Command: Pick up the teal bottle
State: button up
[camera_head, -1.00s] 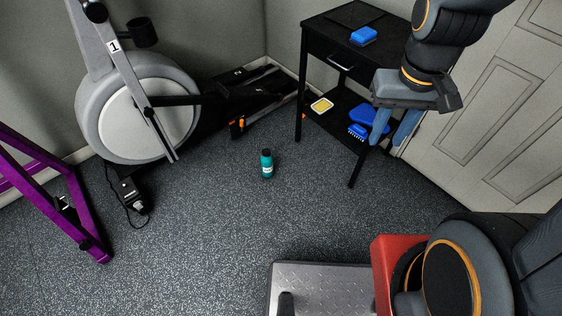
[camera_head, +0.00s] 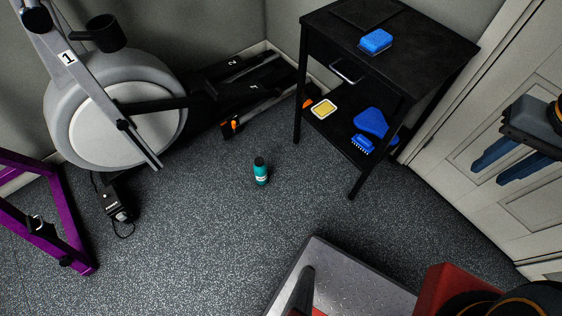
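The teal bottle (camera_head: 261,171) stands upright on the dark speckled floor, near the middle of the view. It has a black cap and a pale label. My gripper (camera_head: 486,172) is at the right edge of the view, in front of the pale door. Its two blue fingers point down and left, with a gap between them and nothing in it. It is well to the right of the bottle and apart from it.
A black table (camera_head: 420,57) with a blue sponge (camera_head: 376,41) on top stands behind and right of the bottle. Its lower shelf holds a blue brush (camera_head: 362,144) and a yellow-and-white item (camera_head: 323,109). An exercise machine (camera_head: 115,125) and purple frame (camera_head: 72,225) stand left. Floor around the bottle is clear.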

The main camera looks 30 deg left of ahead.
aim_at(261, 173)
jog(key=u, duration=0.1)
jog(key=i, duration=0.55)
jog(key=u, duration=0.85)
jog(key=i, duration=0.35)
jog(key=u, duration=0.35)
